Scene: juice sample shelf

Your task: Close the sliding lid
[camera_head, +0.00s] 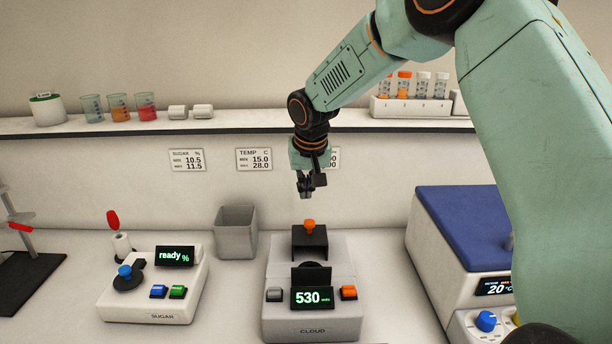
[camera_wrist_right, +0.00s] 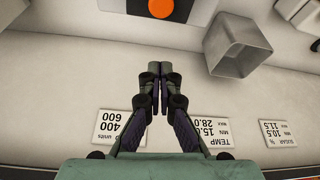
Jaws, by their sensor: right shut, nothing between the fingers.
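The sliding lid (camera_head: 309,243) is a black plate with an orange knob (camera_head: 309,226) on the CLOUD device (camera_head: 283,250). It sits at the back of the device's top, and part of a dark round opening (camera_head: 310,264) shows in front of it. In the right wrist view the lid (camera_wrist_right: 132,6) and its knob (camera_wrist_right: 161,8) are cut by the top edge. My right gripper (camera_head: 305,193) is above and behind the knob, apart from it. Its fingers (camera_wrist_right: 158,70) are shut and empty. My left gripper is not in view.
A grey open bin (camera_head: 236,240) stands left of the CLOUD device. The SUGAR device (camera_head: 150,295) is further left, and a blue-topped unit (camera_head: 465,225) is at right. The shelf (camera_head: 230,127) with cups and tubes runs behind my gripper.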

